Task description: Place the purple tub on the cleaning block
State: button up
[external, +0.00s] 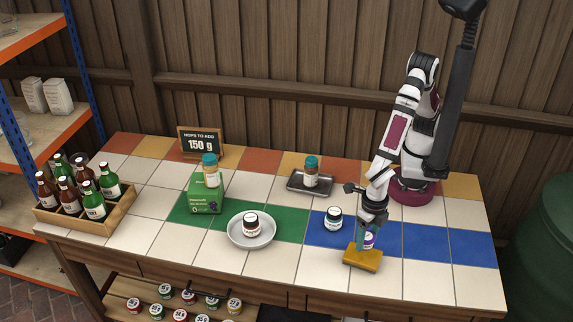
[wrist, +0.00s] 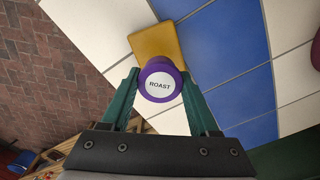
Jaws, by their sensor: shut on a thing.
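The purple tub (wrist: 160,84) has a white lid label reading ROAST. My gripper (external: 368,236) is shut on it, with one green finger on each side in the wrist view. The tub (external: 369,241) is upright just over the yellow cleaning block (external: 362,260), near the table's front edge. The block also shows in the wrist view (wrist: 154,40), partly hidden behind the tub. I cannot tell whether the tub's base touches the block.
A grey tray (external: 295,187) holds another jar behind.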

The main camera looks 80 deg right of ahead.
aim_at(366, 247)
jog(key=shift+f, duration=1.9)
jog(key=shift+f, duration=0.1)
jog(key=o, duration=1.3)
jog(key=shift+o, duration=0.2)
